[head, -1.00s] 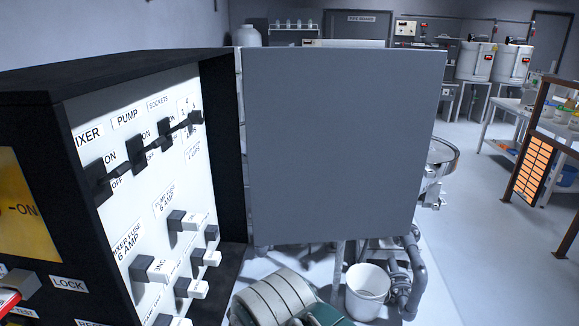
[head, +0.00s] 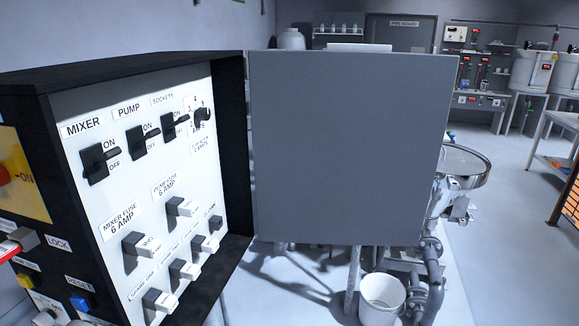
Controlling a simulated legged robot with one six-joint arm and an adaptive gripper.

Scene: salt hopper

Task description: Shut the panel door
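The panel door (head: 348,145) is a flat grey sheet. It stands wide open at the right edge of the black electrical panel box (head: 232,150). The box's white face (head: 120,190) is uncovered and shows switches labelled MIXER (head: 98,162), PUMP (head: 142,142) and SOCKETS (head: 174,126), with fuse holders (head: 140,245) below. The red thing at the left edge (head: 8,250) sits by the LOCK label, and I cannot tell what it is part of. My gripper is not in view.
A white bucket (head: 382,298) and grey pipework (head: 430,270) stand on the floor below and right of the door. A round metal vessel (head: 465,168) is behind its right edge. Benches with white drums (head: 532,70) stand at the back right.

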